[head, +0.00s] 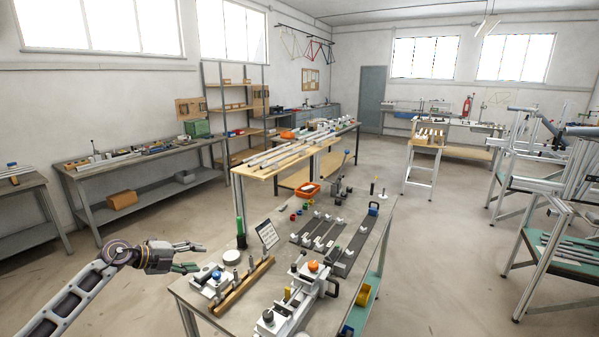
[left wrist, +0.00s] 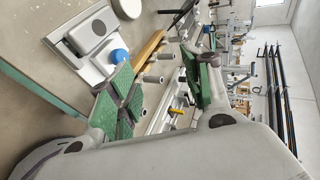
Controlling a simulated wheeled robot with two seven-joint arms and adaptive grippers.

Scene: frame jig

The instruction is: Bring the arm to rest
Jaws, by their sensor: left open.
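My left arm comes in from the lower left in the head view. Its gripper (head: 198,257) is open and empty, held near the left front corner of the workbench (head: 224,302). In the left wrist view the two green-padded fingers of the left gripper (left wrist: 160,92) stand wide apart with nothing between them. A grey-white fixture with a blue knob (head: 216,275) lies on the bench just right of the gripper; it also shows beyond the fingers in the left wrist view (left wrist: 88,38). My right gripper is not in view.
On the bench are a wooden rail with pegs (head: 242,288), a white clamp jig with an orange knob (head: 313,267), a standing printed card (head: 267,235), a green bottle (head: 241,232) and an orange tray (head: 307,190). Open floor (head: 130,250) lies left of the bench.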

